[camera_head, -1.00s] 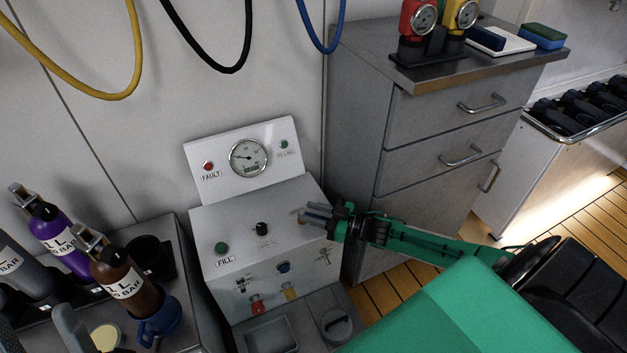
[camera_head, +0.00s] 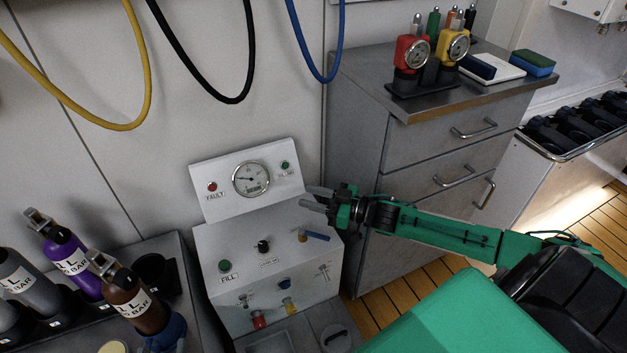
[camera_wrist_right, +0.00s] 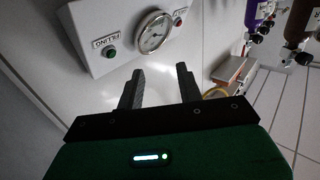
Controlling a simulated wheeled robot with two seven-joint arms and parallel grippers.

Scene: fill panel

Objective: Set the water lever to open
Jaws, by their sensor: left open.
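The fill panel (camera_head: 240,290) is a white box with a sloped top. The lever is not visible in the wrist view. My left gripper is not in view.
The panel also has a gauge (camera_head: 251,179), a green FILL button (camera_head: 225,266) and a black knob (camera_head: 263,246). Bottles (camera_head: 68,252) stand in a rack at left. A grey drawer cabinet (camera_head: 400,150) is close behind my right arm. Hoses hang above.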

